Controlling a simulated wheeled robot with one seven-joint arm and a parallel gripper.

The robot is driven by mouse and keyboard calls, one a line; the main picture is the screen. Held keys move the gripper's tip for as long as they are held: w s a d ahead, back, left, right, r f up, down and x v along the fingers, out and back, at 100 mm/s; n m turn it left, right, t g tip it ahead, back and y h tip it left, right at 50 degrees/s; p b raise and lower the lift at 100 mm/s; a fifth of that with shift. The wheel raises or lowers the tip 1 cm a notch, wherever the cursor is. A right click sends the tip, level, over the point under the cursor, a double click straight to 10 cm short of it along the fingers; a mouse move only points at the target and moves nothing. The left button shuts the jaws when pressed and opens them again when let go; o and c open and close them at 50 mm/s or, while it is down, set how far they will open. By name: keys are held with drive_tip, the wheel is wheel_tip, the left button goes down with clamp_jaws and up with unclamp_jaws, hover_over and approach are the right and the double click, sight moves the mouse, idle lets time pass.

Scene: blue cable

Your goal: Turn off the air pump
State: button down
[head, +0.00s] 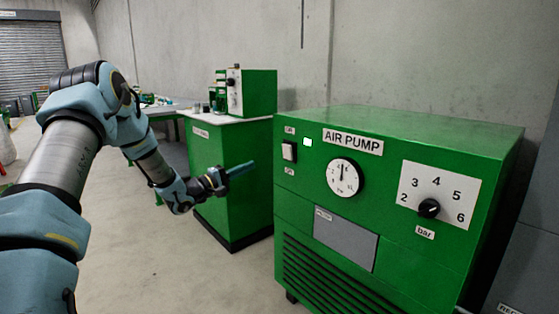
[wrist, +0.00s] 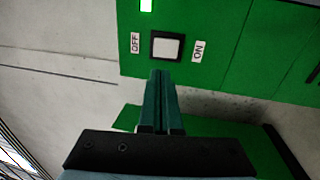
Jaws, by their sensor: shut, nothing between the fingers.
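The air pump (head: 400,240) is a large green cabinet at the right in the head view. Its white rocker switch (head: 289,151) is at the upper left of the front face, with a small label above and below it. In the wrist view the switch (wrist: 166,47) lies between the OFF label (wrist: 135,43) and the ON label (wrist: 198,51).
The pump also has a round gauge (head: 343,177) and a black pressure knob (head: 429,208) on a white dial. Another green cabinet (head: 235,185) with a white top stands behind my gripper. The concrete floor (head: 140,265) in front is clear.

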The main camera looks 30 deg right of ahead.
sight(286, 148)
drive_tip(key=x, duration=1.4)
drive_tip(key=p, duration=0.1)
drive_tip(key=r+p, duration=0.1)
drive_tip(key=p, duration=0.1)
drive_tip(key=shift+d+r+y, duration=0.2)
drive_tip(key=shift+d+y, duration=0.05)
drive_tip(key=shift+y, duration=0.15)
drive_tip(key=shift+f, duration=0.3)
drive_tip(key=shift+d, duration=0.1)
drive_tip(key=shift+r, duration=0.1)
